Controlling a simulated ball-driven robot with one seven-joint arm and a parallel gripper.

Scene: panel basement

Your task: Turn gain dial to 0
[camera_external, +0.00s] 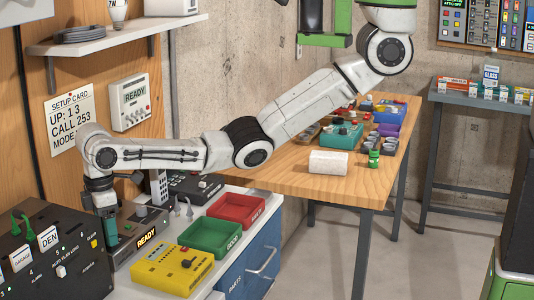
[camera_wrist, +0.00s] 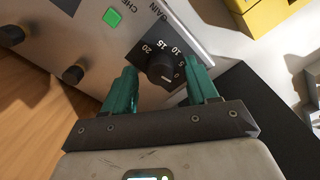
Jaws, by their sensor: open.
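The black gain dial (camera_wrist: 163,70) is on a light grey panel (camera_wrist: 110,45) in the wrist view, with the numbers 20, 15, 10, 5 and 0 printed around it. I cannot clearly tell which number its pointer marks. My gripper (camera_wrist: 164,76) is open, with one teal finger on each side of the dial; I cannot tell whether they touch it. In the external view my gripper (camera_external: 107,238) points down at the left end of the device with the READY display (camera_external: 147,238). The dial is hidden there.
A green button (camera_wrist: 112,17) and black knobs (camera_wrist: 73,75) share the panel. A yellow box (camera_external: 172,268), a green tray (camera_external: 210,238) and a red tray (camera_external: 237,211) stand right of the device. A black switch box (camera_external: 50,255) is close on the left.

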